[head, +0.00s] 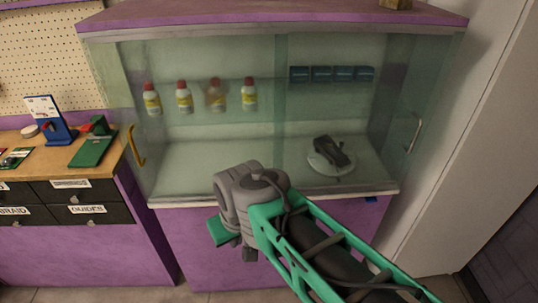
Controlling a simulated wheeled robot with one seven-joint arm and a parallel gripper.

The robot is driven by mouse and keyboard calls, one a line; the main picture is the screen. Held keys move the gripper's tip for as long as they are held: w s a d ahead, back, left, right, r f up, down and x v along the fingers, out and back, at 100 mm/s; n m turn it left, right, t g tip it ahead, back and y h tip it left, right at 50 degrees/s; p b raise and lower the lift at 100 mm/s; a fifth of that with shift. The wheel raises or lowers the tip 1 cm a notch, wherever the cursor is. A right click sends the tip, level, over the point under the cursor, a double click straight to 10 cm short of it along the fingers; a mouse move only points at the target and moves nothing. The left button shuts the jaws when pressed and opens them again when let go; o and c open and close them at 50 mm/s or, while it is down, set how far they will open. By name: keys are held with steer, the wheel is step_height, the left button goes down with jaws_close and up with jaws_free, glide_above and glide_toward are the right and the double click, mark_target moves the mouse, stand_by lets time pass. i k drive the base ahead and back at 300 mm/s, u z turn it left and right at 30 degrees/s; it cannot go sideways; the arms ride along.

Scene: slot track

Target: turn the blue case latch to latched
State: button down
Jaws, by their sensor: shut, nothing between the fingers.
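The glass display case (275,199) fills the middle of the head view, on a purple base with a pale lower rail. A small blue piece, which looks like the blue case latch (371,199), shows just under that rail near its right end. It is too small to tell which way it is turned. My gripper (248,253) is in front of the case's lower front, left of the blue piece and well apart from it. It is shut and empty, with its fingers small and partly hidden by my wrist.
The glass front has a yellow handle (136,146) at left and a pale handle (414,133) at right. Inside are several bottles (184,97), blue boxes (331,74) and a dark model car (332,151) on a round stand. A wooden workbench (95,155) stands left; a white wall is right.

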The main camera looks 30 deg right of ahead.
mark_target(372, 198)
steer(key=u, duration=0.35)
steer(key=k, duration=0.55)
steer(key=z, duration=0.7)
